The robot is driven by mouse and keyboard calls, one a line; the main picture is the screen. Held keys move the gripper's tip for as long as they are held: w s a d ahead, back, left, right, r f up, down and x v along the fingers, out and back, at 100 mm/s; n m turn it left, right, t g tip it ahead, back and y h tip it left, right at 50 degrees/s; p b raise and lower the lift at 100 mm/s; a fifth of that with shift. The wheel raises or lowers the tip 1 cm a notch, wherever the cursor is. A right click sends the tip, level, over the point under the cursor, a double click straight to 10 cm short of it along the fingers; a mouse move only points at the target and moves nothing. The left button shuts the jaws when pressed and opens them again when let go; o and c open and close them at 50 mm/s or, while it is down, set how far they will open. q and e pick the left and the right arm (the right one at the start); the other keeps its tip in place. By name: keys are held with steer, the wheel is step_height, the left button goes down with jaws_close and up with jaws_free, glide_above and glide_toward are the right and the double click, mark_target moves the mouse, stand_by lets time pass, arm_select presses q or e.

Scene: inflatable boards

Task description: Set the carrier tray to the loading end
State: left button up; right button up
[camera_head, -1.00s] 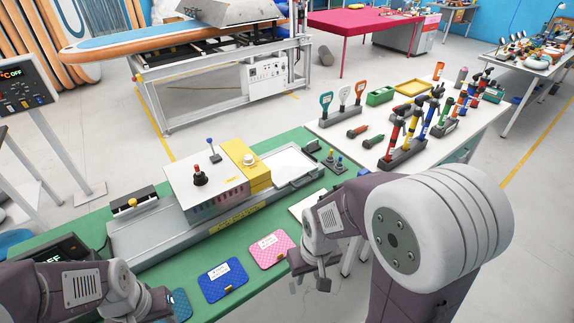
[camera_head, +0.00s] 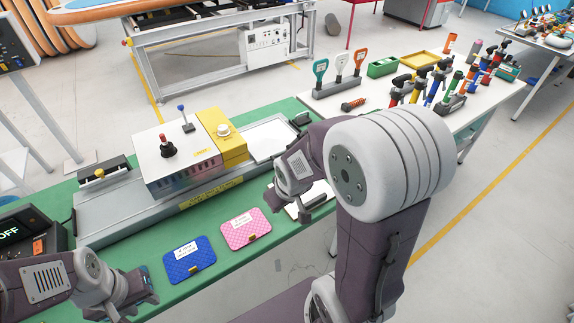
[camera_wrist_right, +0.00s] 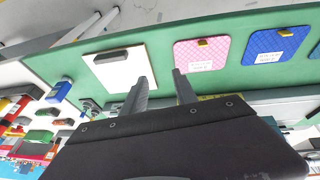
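The carrier tray (camera_head: 272,138) appears to be the pale, shallow, rimmed tray at the right end of the long grey machine bed (camera_head: 110,206). A white housing (camera_head: 160,165) and a yellow block (camera_head: 222,138) stand over the bed to its left. My right gripper (camera_head: 308,209) hangs near the table's front edge, in front of the tray and apart from it. In the right wrist view its fingers (camera_wrist_right: 160,90) are apart with nothing between them. My left gripper (camera_head: 138,298) is low at the front left, away from the tray; its finger gap is unclear.
A blue pad (camera_head: 189,260), a pink pad (camera_head: 245,230) and a white board with a dark clip (camera_wrist_right: 118,70) lie along the green table's front. A white table (camera_head: 400,110) at right holds several pumps and tools. A display box (camera_head: 28,235) stands at left.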

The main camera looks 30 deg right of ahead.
steer(key=w+d+f+n+t+b, duration=0.3)
steer(key=w+d+n+b, duration=0.1)
steer(key=b, duration=0.5)
steer(key=w+d+f+n+t+b, duration=0.3)
steer(key=w+d+b, duration=0.3)
steer(key=b, duration=0.4)
steer(key=w+d+f+n+t+b, duration=0.3)
steer(key=w+d+n+t+b, duration=0.1)
steer(key=w+b, duration=0.3)
steer(key=shift+w+d+n+t+b, duration=0.2)
steer(key=shift+d+b, duration=0.2)
steer(key=shift+b, duration=0.2)
steer(key=shift+w+d+n+t+b, duration=0.1)
steer(key=shift+d+n+b, duration=0.1)
steer(key=shift+d+b, duration=0.3)
steer(key=n+b, duration=0.1)
steer(key=b, duration=0.1)
steer(key=f+n+y+b, duration=0.1)
steer(key=n+b, duration=0.1)
steer(key=f+n+t+b, duration=0.1)
steer(key=n+b, duration=0.1)
steer(key=shift+s+d+f+y, duration=0.2)
steer(key=shift+s+d+y, duration=0.05)
steer(key=shift+s+y, duration=0.15)
steer(key=shift+d+f+n+b, duration=0.1)
steer(key=shift+n+b, duration=0.2)
steer(key=shift+y, duration=0.3)
steer(key=b+x, duration=0.1)
steer(key=x, duration=0.8)
steer(key=shift+b, duration=0.3)
